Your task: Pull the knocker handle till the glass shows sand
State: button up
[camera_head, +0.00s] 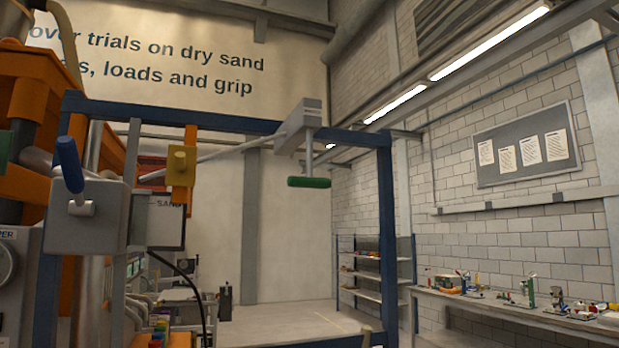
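A green bar handle (309,182) hangs level on a short grey stem below a grey housing (300,125) on the blue frame's top beam. It looks like the knocker handle, though no label on it can be read. A pale rod or cable runs left from the housing toward a yellow block (181,165) on an orange upright. Nothing touches the green handle. I cannot make out a sight glass or any sand in it. My gripper is not in view.
A blue frame (386,235) spans the middle, with open space under the handle. At left are a grey box (97,212) with a blue lever (69,164) and orange machinery. Shelves (372,268) and a workbench (520,308) with small items stand at right.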

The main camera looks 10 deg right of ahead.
aim_at(311, 182)
jog(key=z, duration=0.05)
jog(key=k, duration=0.8)
jog(key=u, duration=0.8)
jog(key=i, duration=1)
